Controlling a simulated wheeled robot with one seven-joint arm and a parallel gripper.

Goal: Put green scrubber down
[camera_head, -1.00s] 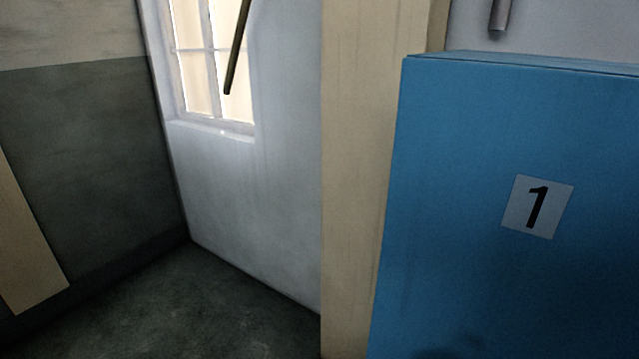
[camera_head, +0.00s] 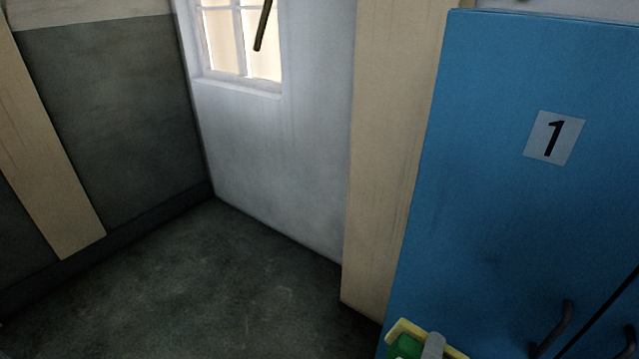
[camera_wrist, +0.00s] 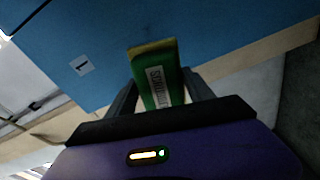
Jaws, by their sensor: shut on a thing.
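The green scrubber (camera_wrist: 158,75) is a green block with a yellow edge and a white printed label. My gripper (camera_wrist: 162,92) is shut on it, one finger on each side, in the wrist view. The scrubber points toward a blue cabinet front in that view; I cannot tell how far apart they are. In the head view the scrubber (camera_head: 407,346) shows at the bottom edge, green and yellow, with a grey part beside it. The rest of it is cut off by the frame.
The blue cabinet (camera_head: 500,190) with a "1" label and a dark handle (camera_head: 556,328) stands at the right. A beige post (camera_head: 395,150) stands beside it. The dark floor (camera_head: 220,285) at the left is clear. A window (camera_head: 240,45) is in the back wall.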

